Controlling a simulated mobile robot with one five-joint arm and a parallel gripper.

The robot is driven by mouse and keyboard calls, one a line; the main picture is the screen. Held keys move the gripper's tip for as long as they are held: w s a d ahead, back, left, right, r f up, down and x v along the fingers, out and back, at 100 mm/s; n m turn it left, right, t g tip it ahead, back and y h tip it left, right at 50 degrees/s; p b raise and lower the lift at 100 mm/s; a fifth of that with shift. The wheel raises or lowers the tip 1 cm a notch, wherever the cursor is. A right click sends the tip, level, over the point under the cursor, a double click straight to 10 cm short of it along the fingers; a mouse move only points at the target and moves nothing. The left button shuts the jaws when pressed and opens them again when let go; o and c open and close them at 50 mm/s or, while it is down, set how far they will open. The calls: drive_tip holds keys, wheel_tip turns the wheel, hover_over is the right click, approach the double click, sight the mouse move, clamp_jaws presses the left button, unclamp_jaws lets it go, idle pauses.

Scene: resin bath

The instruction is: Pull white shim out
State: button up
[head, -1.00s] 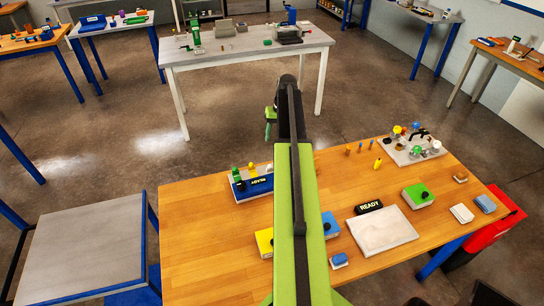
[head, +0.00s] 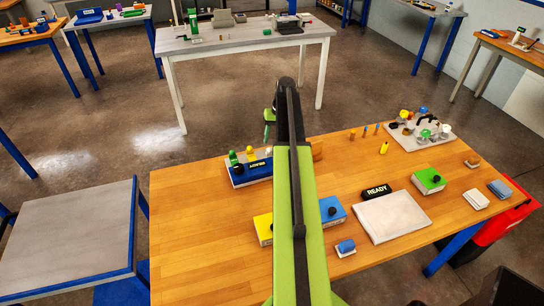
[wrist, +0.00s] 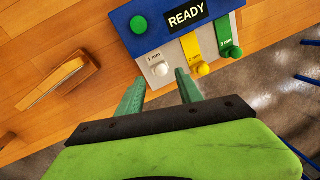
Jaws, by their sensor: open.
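The white shim (wrist: 157,59) is marked 1 mm and ends in a round white knob. It sits in the blue fixture (wrist: 146,43), left of a yellow shim (wrist: 190,47) marked 2 mm and a green shim (wrist: 223,33) marked 3 mm. The fixture also shows in the head view (head: 237,180), on the wooden table left of my arm. My gripper (wrist: 158,75) is open and empty, with its green fingertips apart on either side of the white knob in the wrist picture. Whether they are level with it I cannot tell. In the head view my gripper (head: 269,122) is partly hidden.
The fixture bears a READY display (wrist: 187,16) and a green button (wrist: 139,25). A wooden block (wrist: 64,82) lies left of it. Yellow (head: 263,229) and blue (head: 333,211) boxes stand nearer on the table. Floor lies beyond the table's far edge.

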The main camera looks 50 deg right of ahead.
sight(270, 152)
drive_tip(key=f+b, duration=0.2)
drive_tip(key=f, duration=0.1)
drive_tip(key=f+b, duration=0.1)
drive_tip(key=f, duration=0.1)
drive_tip(key=shift+w+a, duration=0.3)
drive_tip(key=shift+a, duration=0.05)
drive_tip(key=shift+r, duration=0.1)
drive_tip(key=c, duration=0.8)
clamp_jaws()
drive_tip(key=shift+a, duration=0.1)
